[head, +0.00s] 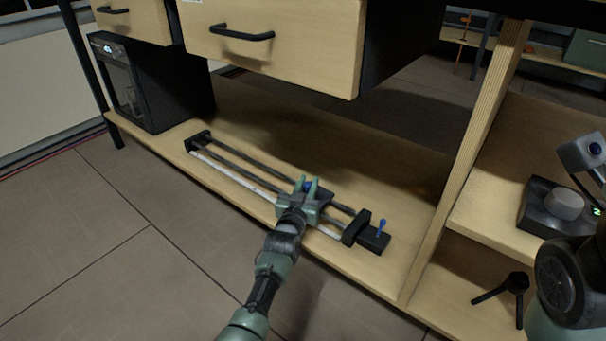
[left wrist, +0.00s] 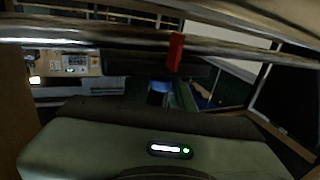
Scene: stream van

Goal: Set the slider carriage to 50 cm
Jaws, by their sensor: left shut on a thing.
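The slider (head: 250,165) lies along the lower wooden shelf, with two dark rails, a white scale strip (head: 235,176) along its front and a black end block (head: 199,141) at the left. Its dark carriage (head: 347,197) is right of the middle, partly hidden by my left gripper. My left gripper (head: 309,187) is shut on the carriage's blue knob (head: 308,186). In the left wrist view a blue patch (left wrist: 160,87) shows ahead of the gripper body, and a red marker (left wrist: 175,52) sits at a rail. The scale figures are too small to read.
A wooden upright (head: 465,150) bounds the right. A dark box with a grey knob (head: 564,204) sits beyond it.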

